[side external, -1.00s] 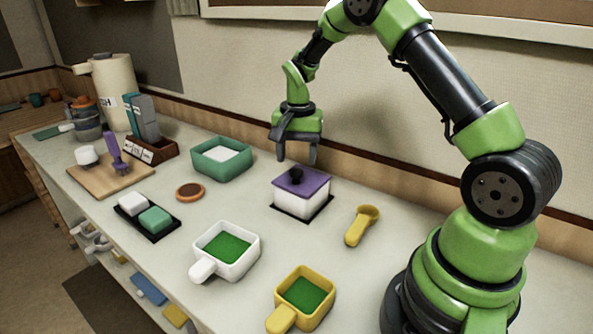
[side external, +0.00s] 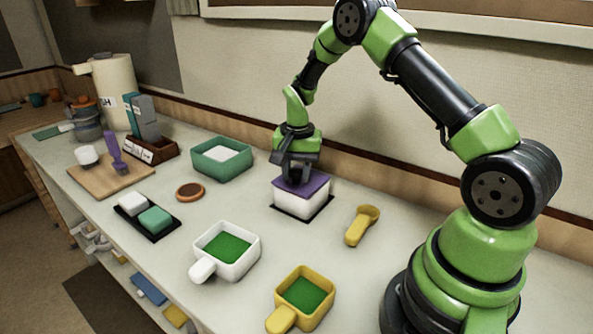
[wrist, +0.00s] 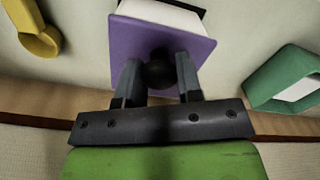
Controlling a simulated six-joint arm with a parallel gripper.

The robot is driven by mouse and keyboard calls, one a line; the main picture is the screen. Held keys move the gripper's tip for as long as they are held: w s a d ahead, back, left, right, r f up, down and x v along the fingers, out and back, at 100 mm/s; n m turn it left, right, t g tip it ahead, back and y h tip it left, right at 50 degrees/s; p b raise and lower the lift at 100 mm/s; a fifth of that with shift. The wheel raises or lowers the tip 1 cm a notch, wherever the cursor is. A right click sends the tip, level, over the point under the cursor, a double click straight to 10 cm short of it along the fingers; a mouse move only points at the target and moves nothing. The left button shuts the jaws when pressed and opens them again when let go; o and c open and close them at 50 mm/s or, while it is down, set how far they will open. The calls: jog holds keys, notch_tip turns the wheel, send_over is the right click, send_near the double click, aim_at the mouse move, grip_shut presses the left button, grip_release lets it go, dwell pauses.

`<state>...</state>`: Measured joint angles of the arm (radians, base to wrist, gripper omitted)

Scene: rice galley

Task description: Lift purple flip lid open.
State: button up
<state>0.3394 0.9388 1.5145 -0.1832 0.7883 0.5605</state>
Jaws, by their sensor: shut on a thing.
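The purple flip lid (side external: 316,186) lies flat and closed on a white box (side external: 306,204) on a dark mat. It also shows in the wrist view (wrist: 205,48), with a black round knob (wrist: 158,72) near one edge. My gripper (side external: 292,178) is down at the lid and shut on the knob, with one finger on each side of it. In the side view the knob is hidden by the fingers. In the wrist view my gripper (wrist: 158,80) partly covers the knob.
A yellow scoop (side external: 361,226) lies right of the box. A green tub (side external: 221,160) stands to its left. A white handled pan (side external: 226,252) and a yellow handled pan (side external: 302,298) stand in front. The wall is close behind.

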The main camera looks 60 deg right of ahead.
jog(key=shift+d+r+y, duration=0.45)
jog(key=shift+r+y, duration=0.05)
jog(key=shift+y, duration=0.35)
jog(key=shift+d+r+y, duration=0.4)
jog(key=shift+r+y, duration=0.05)
jog(key=shift+y, duration=0.4)
jog(key=shift+d+r+y, duration=0.55)
jog(key=shift+d+y, duration=0.15)
jog(key=shift+y, duration=0.5)
jog(key=o, duration=1)
notch_tip(320, 180, up, 10)
